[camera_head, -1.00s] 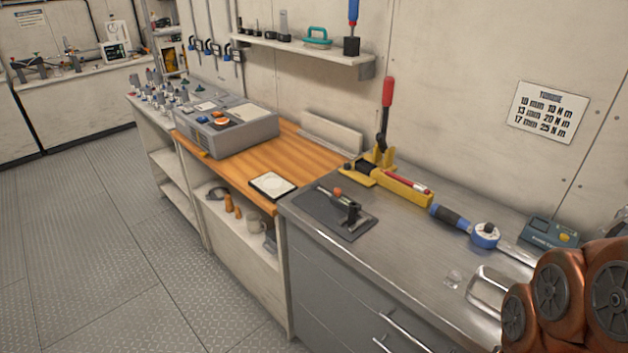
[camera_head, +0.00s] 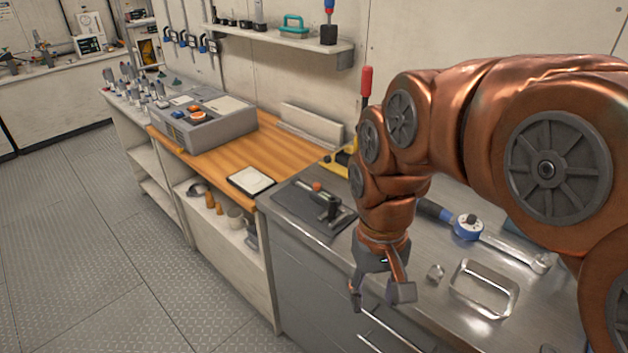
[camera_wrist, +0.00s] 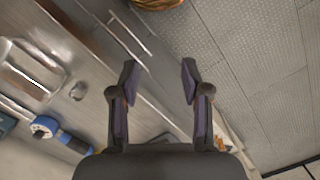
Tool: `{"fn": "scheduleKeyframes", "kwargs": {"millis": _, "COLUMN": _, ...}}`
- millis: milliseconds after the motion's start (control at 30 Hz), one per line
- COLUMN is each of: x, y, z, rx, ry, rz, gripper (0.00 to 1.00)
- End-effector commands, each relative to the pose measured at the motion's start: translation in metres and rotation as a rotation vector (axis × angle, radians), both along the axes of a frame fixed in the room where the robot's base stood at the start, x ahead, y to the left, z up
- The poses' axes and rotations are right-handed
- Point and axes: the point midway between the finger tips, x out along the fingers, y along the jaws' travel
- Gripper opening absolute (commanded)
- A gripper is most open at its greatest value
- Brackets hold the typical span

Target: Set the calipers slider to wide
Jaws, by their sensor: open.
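A dark tool with an orange-red knob, which I take for the calipers (camera_head: 329,206), lies on a dark grey mat (camera_head: 296,208) at the left end of the metal counter. Its slider position is too small to read. My gripper (camera_head: 379,295) is open and empty. It points down near the counter's front edge, to the right of and nearer than the mat. In the wrist view my gripper (camera_wrist: 160,72) shows two spread fingers with nothing between them; the calipers do not show there.
A blue-handled torque wrench (camera_head: 467,227), a metal tray (camera_head: 484,290) and a small clear piece (camera_head: 435,272) lie on the counter. A yellow tool (camera_head: 340,160) with a red-handled lever stands behind the mat. A white-topped square (camera_head: 251,181) lies on the wooden top to the left.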

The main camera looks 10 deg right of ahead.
Motion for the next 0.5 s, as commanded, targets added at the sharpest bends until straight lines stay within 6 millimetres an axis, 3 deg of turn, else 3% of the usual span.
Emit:
{"fn": "scheduleKeyframes", "kwargs": {"millis": 100, "x": 0.038, "y": 0.003, "z": 0.012, "rx": 0.000, "ry": -0.007, "rz": -0.025, "gripper": 0.47}}
{"fn": "scheduleKeyframes", "kwargs": {"millis": 500, "x": 0.156, "y": 0.007, "z": 0.041, "rx": -0.001, "ry": -0.040, "rz": -0.147, "gripper": 0.47}}
